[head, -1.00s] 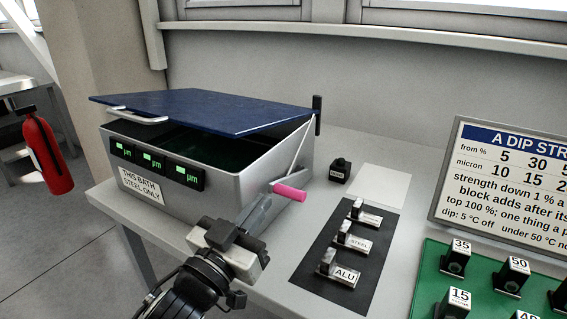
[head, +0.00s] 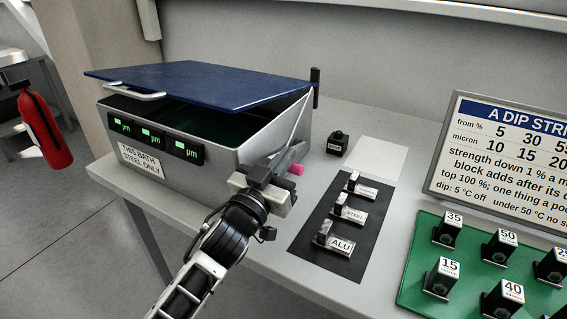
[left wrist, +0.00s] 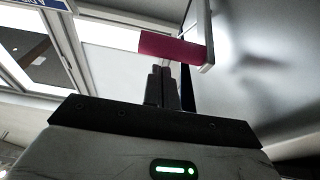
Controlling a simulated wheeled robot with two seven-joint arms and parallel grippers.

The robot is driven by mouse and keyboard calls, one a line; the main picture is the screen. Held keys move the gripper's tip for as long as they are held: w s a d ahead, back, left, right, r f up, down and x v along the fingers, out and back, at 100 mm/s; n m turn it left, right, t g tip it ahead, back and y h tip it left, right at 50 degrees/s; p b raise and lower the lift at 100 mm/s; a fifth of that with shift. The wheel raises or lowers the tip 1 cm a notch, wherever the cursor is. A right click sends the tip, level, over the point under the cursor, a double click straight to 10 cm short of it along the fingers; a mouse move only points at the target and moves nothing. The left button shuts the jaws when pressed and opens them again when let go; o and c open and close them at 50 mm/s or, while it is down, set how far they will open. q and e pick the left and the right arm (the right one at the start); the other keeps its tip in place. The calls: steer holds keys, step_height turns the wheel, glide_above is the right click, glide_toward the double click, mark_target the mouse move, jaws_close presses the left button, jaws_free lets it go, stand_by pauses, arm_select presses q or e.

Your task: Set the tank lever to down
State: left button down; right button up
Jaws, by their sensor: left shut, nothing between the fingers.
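The tank (head: 226,158) is a grey metal box with a blue lid propped partly raised, on the table. Its lever has a pink handle (head: 296,169) at the tank's right side, partly hidden behind my left gripper in the head view. My left gripper (head: 288,158) is shut and empty, with its fingers close to the handle. In the left wrist view the pink handle (left wrist: 170,46) crosses just beyond the shut fingertips (left wrist: 162,72), joined to a grey arm on its right. I cannot tell whether fingers and handle touch. My right gripper is not in view.
A dark mat (head: 300,246) with several labelled blocks lies right of the tank. A small black block (head: 338,143) stands behind it. A green tray (head: 408,290) of numbered blocks and a sign (head: 500,160) are at the right. A fire extinguisher (head: 45,130) is at the left.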

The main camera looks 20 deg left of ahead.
arm_select(q)
steer(key=shift+f, duration=0.55)
steer(key=shift+s, duration=0.1)
steer(key=shift+s+f+b, duration=0.25)
steer(key=shift+f+b, duration=0.05)
steer(key=shift+f, duration=0.4)
steer(key=shift+r, duration=0.1)
